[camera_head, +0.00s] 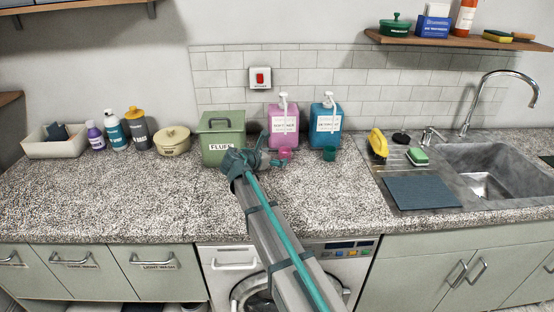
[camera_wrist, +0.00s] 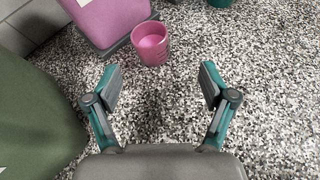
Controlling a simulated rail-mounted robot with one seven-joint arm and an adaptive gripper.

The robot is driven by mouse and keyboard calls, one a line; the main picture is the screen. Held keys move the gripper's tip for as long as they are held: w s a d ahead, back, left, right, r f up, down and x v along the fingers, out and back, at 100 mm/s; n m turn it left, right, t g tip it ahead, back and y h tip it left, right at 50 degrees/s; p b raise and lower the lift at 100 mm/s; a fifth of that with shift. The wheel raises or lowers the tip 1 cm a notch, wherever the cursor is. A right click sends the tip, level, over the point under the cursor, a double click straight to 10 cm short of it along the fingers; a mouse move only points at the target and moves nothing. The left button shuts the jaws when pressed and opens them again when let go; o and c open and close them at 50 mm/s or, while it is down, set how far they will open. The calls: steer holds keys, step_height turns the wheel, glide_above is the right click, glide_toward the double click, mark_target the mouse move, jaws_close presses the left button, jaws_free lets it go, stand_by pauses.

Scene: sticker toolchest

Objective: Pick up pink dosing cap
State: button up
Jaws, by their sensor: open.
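The pink dosing cap (camera_wrist: 151,43) is a small pink cup standing upright on the speckled counter, in front of the pink jug (camera_wrist: 108,14). In the head view the cap (camera_head: 285,153) shows small, just right of my gripper's end, with the pink jug (camera_head: 284,124) behind it. My gripper (camera_wrist: 160,88) is open and empty; its two fingers are spread apart. In the wrist view the cap lies beyond the fingertips, roughly centred between them, and nothing touches it. In the head view my gripper (camera_head: 266,156) is partly hidden by my arm.
The green FLUFF canister (camera_head: 221,138) stands close on the left; it also fills the wrist view's left edge (camera_wrist: 35,110). The blue jug (camera_head: 326,126) and a teal cap (camera_head: 329,153) stand to the right. The counter in front of the pink cap is clear.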

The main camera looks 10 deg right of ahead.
mark_target(281, 153)
steer(key=shift+a+n, duration=0.45)
steer(key=shift+n, duration=0.05)
steer(key=p+x, duration=0.1)
steer(key=x, duration=0.4)
steer(key=shift+w+r, duration=0.1)
steer(key=p+x, duration=0.1)
steer(key=x, duration=0.4)
steer(key=shift+w+a+r, duration=0.15)
steer(key=shift+w, duration=0.2)
steer(key=c, duration=1)
